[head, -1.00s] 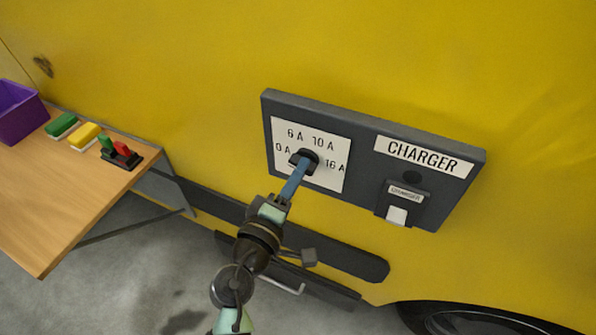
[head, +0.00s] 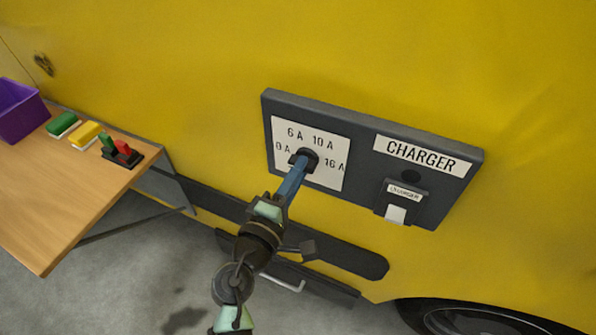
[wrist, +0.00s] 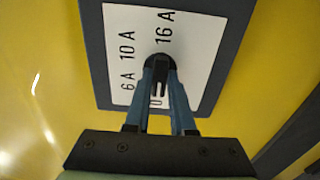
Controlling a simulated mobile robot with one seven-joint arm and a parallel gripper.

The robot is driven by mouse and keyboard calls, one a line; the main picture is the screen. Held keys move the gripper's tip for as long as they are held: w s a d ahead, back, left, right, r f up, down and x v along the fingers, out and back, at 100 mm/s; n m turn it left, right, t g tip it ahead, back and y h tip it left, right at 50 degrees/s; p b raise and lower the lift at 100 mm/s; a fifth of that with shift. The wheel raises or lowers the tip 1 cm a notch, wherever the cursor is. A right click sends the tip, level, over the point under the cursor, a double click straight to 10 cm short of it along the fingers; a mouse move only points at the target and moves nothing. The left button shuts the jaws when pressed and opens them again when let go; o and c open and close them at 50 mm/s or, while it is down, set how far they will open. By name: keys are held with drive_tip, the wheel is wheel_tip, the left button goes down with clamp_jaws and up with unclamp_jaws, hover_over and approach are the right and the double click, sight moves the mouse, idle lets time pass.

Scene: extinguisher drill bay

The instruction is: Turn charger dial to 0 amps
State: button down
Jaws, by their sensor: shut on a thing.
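The charger dial (head: 310,155) is a dark knob on a white label plate (head: 334,178) marked 0 A, 6 A, 10 A and 16 A. The plate sits on the left half of the grey charger panel (head: 430,212). My gripper (head: 299,168) reaches up from below, its blue fingers shut on the dial. In the wrist view, my gripper (wrist: 161,80) has one finger on each side of the dark dial (wrist: 158,60). There the 0 mark is partly hidden by the left finger. I cannot clearly tell which mark the dial points at.
Right of the dial are a CHARGER sign (head: 423,156) and a socket with a white flap (head: 396,214). A wooden table (head: 60,190) at left holds a purple bin (head: 20,112) and several small coloured items. A dark rail (head: 340,258) runs below the panel.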

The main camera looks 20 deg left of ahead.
drive_tip(key=c, duration=0.8)
unclamp_jaws()
drive_tip(key=shift+o, duration=0.2)
drive_tip(key=shift+s, duration=0.1)
drive_tip(key=s+b, duration=0.3)
drive_tip(key=s, duration=0.9)
drive_tip(key=shift+s+a, duration=0.25)
drive_tip(key=shift+s, duration=0.15)
